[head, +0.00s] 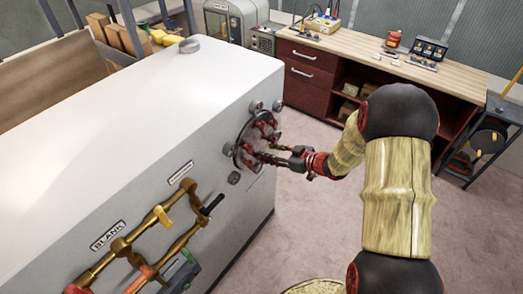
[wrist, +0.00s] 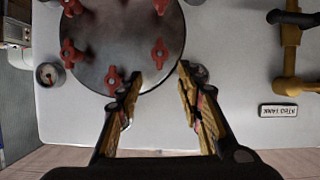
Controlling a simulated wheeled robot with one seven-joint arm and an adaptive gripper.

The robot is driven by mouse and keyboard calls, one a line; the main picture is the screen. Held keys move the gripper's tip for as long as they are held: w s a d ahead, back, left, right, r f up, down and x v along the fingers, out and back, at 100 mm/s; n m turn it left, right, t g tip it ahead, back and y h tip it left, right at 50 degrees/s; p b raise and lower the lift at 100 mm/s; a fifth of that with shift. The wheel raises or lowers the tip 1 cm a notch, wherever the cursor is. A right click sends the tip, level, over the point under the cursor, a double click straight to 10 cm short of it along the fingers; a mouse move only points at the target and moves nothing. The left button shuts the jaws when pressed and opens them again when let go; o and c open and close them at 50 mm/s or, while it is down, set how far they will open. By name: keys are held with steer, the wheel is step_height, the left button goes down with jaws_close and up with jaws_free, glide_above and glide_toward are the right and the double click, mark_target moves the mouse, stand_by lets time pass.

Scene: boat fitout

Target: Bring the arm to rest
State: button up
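My arm reaches from the right side of the head view toward the side of a white tank (head: 150,110). My gripper (head: 268,154) is at the arm's end, in front of a round metal cover plate (head: 241,148) with red wing nuts. In the wrist view my gripper (wrist: 160,80) has its two fingers spread apart, with no object seen between them. The fingertips overlap the lower edge of the cover plate (wrist: 120,55) in that view. A red wing nut (wrist: 112,80) shows just beside the left finger. I cannot tell whether a fingertip touches the plate.
Brass pipes with valve handles (head: 155,222) stand out from the tank's side, left of the plate. Round knobs (head: 277,106) surround the plate. A wooden-topped workbench (head: 370,62) with tools stands behind. A dark side stand (head: 487,140) is at right. Carpeted floor lies between.

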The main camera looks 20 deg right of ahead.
steer(key=shift+v, duration=0.75)
